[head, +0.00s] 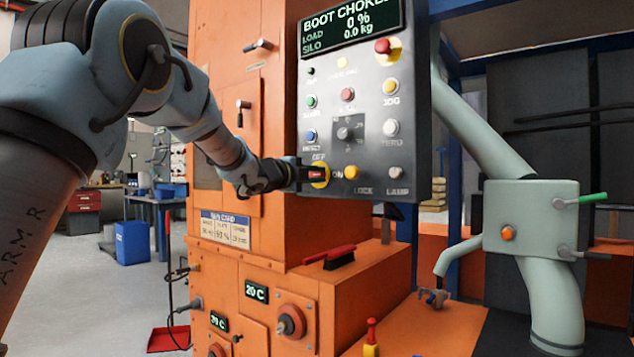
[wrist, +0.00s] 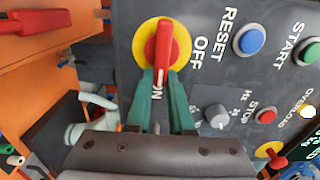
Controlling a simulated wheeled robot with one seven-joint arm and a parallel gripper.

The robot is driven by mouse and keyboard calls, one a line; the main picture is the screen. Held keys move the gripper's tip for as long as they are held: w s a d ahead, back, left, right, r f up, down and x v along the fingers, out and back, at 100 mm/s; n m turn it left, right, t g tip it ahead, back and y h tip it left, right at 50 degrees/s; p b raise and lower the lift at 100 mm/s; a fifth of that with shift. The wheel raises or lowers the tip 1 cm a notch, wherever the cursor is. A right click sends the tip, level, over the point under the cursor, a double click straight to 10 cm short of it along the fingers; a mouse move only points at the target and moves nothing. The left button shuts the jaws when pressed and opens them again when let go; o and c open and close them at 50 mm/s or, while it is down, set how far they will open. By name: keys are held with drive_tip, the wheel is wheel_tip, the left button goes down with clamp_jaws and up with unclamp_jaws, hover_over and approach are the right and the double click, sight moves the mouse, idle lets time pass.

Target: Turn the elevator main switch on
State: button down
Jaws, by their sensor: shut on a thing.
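The main switch is a red handle on a yellow disc (head: 319,183) at the lower left of the dark control panel (head: 361,120). In the wrist view the red handle (wrist: 164,45) lies along the line toward the ON label, with OFF off to its right side. In the head view the handle lies about level, toward ON. My gripper (head: 305,173) reaches in from the left. In the wrist view the green fingers of my gripper (wrist: 161,76) are shut on the handle's near end, one on each side. The fingers partly hide the ON label.
Buttons, a grey knob (head: 344,133) and a red mushroom button (head: 383,46) sit close by. A red-handled brush (head: 330,256) lies on the orange ledge below. A grey-green pipe (head: 530,225) stands right.

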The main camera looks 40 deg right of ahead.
drive_tip(key=shift+f, duration=0.1)
idle(0.4)
drive_tip(key=c, duration=0.8)
unclamp_jaws()
drive_tip(key=v, duration=1.1)
drive_tip(key=shift+b, duration=0.3)
